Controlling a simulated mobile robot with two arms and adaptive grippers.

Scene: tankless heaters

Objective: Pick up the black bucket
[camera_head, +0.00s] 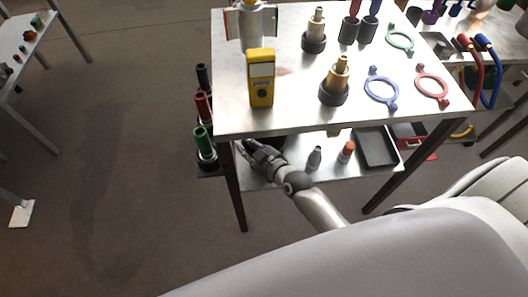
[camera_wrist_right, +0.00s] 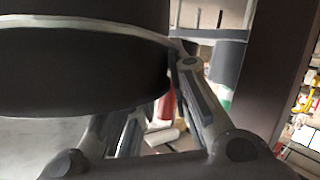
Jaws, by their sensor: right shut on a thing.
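The black bucket (camera_wrist_right: 75,70) fills the upper left of the right wrist view as a large dark round body with a pale rim band. My right gripper (camera_wrist_right: 158,95) is shut on it at its right side, though the exact contact is partly hidden. In the head view my right gripper (camera_head: 262,155) reaches in over the lower shelf, below the tabletop's front edge. A dark bit of the bucket (camera_head: 277,141) shows behind the gripper there, and the tabletop hides the rest. My left gripper is not in view.
The tabletop (camera_head: 300,115) is close above the gripper, with a dark table leg (camera_head: 236,190) at left. A grey bottle (camera_head: 314,158), an orange-capped bottle (camera_head: 346,152) and a black tray (camera_head: 377,148) stand to the right on the lower shelf. Open floor lies left.

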